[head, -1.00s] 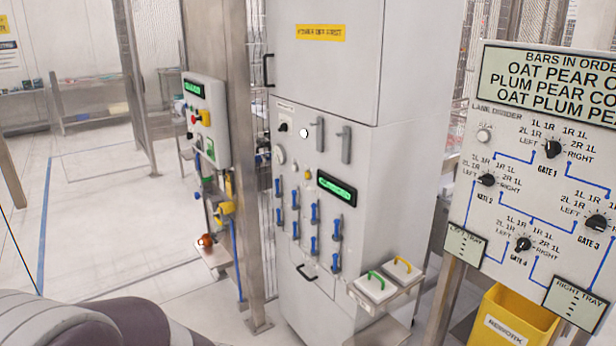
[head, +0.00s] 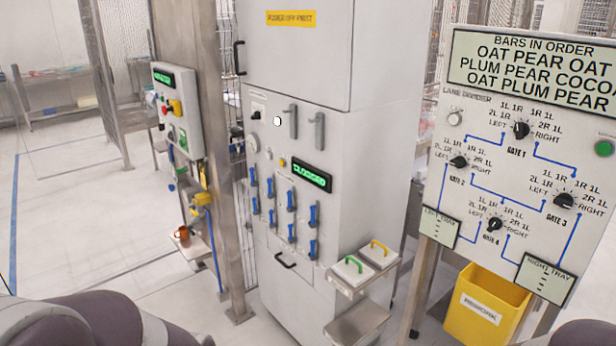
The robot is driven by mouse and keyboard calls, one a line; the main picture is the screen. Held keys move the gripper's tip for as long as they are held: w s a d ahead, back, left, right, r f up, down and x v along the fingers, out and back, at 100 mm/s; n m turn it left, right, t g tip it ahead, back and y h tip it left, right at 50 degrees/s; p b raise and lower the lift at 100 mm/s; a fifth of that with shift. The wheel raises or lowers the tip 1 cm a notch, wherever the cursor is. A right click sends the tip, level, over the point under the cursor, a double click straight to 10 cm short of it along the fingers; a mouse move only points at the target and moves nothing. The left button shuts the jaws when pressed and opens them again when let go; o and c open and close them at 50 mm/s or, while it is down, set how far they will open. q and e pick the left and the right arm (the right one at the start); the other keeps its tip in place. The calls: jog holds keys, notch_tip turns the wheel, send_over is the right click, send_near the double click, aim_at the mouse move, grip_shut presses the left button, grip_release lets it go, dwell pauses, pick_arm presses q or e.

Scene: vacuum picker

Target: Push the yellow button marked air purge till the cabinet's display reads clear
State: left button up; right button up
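The grey cabinet (head: 345,140) stands in the middle of the head view. Its dark display (head: 311,175) shows green letters that read "CLOGGED". A small yellow button (head: 282,162) sits on the cabinet front just left of the display; its label is too small to read. A white round button or lamp (head: 277,121) is above it. Neither gripper is in view; only rounded grey parts of my own arms show along the bottom edge.
Blue-handled valves (head: 291,199) line the cabinet's lower front, with a small shelf (head: 362,276) at its right foot. A control box (head: 178,110) hangs on a post at left. A lane divider board (head: 520,180) and yellow rework bin (head: 487,305) stand at right.

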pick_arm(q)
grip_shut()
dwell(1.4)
